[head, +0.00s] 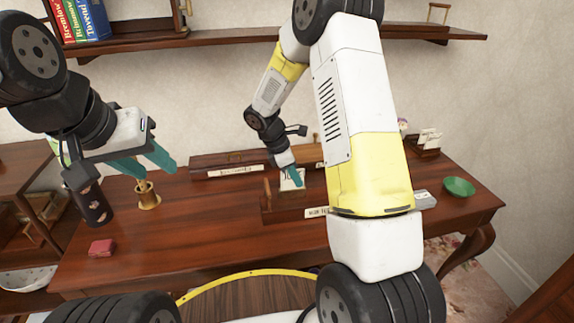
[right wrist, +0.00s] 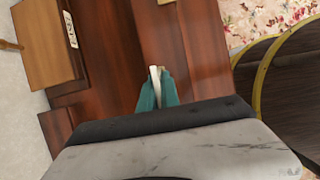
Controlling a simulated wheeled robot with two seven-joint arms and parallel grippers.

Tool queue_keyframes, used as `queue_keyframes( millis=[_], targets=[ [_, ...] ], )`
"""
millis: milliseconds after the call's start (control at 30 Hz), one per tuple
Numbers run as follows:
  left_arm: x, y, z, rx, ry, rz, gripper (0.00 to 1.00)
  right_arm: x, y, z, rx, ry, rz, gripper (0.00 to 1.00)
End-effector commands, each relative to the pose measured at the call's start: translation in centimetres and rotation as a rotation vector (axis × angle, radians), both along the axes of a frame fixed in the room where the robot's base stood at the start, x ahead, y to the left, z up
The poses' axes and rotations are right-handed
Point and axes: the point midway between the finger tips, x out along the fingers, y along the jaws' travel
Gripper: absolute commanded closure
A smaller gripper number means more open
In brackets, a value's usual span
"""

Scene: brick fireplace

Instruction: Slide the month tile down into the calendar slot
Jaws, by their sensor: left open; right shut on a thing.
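My right gripper (head: 295,178) is shut on a pale tile (head: 287,183) with dark marking, over the wooden calendar stand (head: 283,207) on the desk. In the right wrist view the tile (right wrist: 154,74) shows edge-on as a thin white strip between the teal fingers (right wrist: 157,92). The slot itself is not clear, so I cannot tell whether the tile's lower edge is inside it. My right arm hides part of the desk beside the stand. My left gripper (head: 141,164) is open and empty, above the left part of the desk near a brass cup.
A brass cup (head: 147,196), a dark patterned cylinder (head: 92,206) and a red block (head: 101,248) stand at the left of the desk. A long wooden box (head: 227,163) lies behind. A green bowl (head: 459,186) and a card holder (head: 424,145) are at the right. The desk's front middle is clear.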

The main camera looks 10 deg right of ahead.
Motion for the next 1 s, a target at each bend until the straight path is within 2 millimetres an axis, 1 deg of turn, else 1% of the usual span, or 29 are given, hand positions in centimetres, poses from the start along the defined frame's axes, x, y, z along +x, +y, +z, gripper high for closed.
queue_keyframes(
  millis=[300,333,367,400,433,467,767,867,1000],
  targets=[
    [0.0,0.0,0.0,0.000,0.000,0.000,0.59,0.0,0.0,-0.8,-0.001,0.000,0.001,1.00],
    [0.0,0.0,0.0,0.000,0.000,0.000,0.59,0.0,0.0,-0.8,0.000,0.000,0.001,0.90],
    [0.0,0.0,0.0,0.000,0.000,0.000,0.59,0.0,0.0,-0.8,0.000,0.000,0.001,0.84],
    [0.0,0.0,0.0,0.000,0.000,0.000,0.59,0.0,0.0,-0.8,0.000,0.000,0.001,0.76],
    [0.0,0.0,0.0,0.000,0.000,0.000,0.59,0.0,0.0,-0.8,0.000,0.000,0.001,0.71],
    [0.0,0.0,0.0,0.000,0.000,0.000,0.59,0.0,0.0,-0.8,0.000,0.000,0.001,0.69],
    [0.0,0.0,0.0,0.000,0.000,0.000,0.59,0.0,0.1,-0.7,0.000,0.000,0.001,0.69],
    [0.0,0.0,0.0,0.000,0.000,0.000,0.59,0.1,0.4,0.1,0.001,-0.002,0.000,0.69],
    [0.0,0.0,0.0,0.000,0.000,0.000,0.59,0.1,1.3,2.3,0.001,-0.004,0.003,0.69]
  ],
)
